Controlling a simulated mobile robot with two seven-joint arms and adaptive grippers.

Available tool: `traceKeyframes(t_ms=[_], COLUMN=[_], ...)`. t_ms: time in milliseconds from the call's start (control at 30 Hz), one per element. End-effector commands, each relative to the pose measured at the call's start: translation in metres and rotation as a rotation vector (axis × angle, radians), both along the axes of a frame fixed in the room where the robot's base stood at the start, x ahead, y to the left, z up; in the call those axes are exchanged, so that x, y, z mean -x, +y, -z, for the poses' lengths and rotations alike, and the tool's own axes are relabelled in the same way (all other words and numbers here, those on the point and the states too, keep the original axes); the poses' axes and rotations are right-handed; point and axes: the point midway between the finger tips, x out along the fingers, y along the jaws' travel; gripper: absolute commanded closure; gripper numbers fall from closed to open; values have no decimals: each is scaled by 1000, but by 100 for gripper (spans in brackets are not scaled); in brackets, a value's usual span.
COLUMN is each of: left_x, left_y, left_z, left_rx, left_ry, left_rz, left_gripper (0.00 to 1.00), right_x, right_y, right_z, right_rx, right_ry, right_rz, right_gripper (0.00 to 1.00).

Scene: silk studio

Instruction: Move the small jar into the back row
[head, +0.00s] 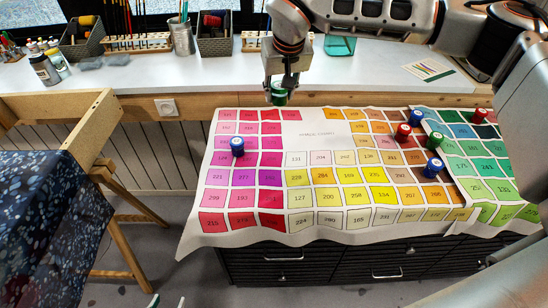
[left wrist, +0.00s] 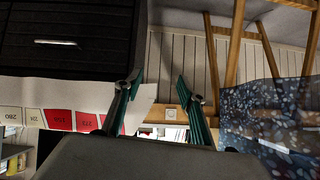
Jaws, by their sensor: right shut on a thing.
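My right gripper (head: 280,86) points down and is shut on a green-capped jar (head: 279,97), just above the back edge of the colour chart (head: 312,130). Whether the jar touches the surface below is unclear. A blue jar (head: 237,147) stands on the pink patches at the left. At the right stand a red jar (head: 403,132), a green jar (head: 434,141), a blue jar (head: 433,168), another blue jar (head: 416,118) and a far red jar (head: 478,116). My left gripper (head: 167,301) shows only its fingertips at the bottom edge; in the left wrist view (left wrist: 160,80) it is open and empty.
A white counter (head: 130,82) behind holds bottles (head: 45,69), baskets (head: 80,40) and a metal brush cup (head: 182,37). A wooden trestle (head: 122,185) with dark speckled cloth (head: 45,220) stands at the left. Dark drawers (head: 350,262) sit under the chart.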

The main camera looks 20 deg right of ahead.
Motion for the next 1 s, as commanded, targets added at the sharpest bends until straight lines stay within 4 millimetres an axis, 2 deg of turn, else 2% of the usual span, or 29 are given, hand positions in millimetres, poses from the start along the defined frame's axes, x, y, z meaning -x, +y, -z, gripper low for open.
traceKeyframes(t_ms=[100,233,733,833,1000], left_x=[3,3,1,1,0], left_y=[-1,-1,0,1,1], left_z=[9,10,14,15,15], left_rx=[1,1,-7,-9,-11], left_ry=[8,8,2,3,0], left_rz=[1,1,2,2,2], left_gripper=[60,60,60,60,60], right_x=[-12,-14,-13,-13,-14], right_y=[6,8,8,8,8], right_z=[4,17,135,149,159], right_rx=[-7,-8,-9,-8,-10], right_ry=[6,11,11,10,7], right_rz=[8,9,9,9,9], right_gripper=[92,92,92,92,92])
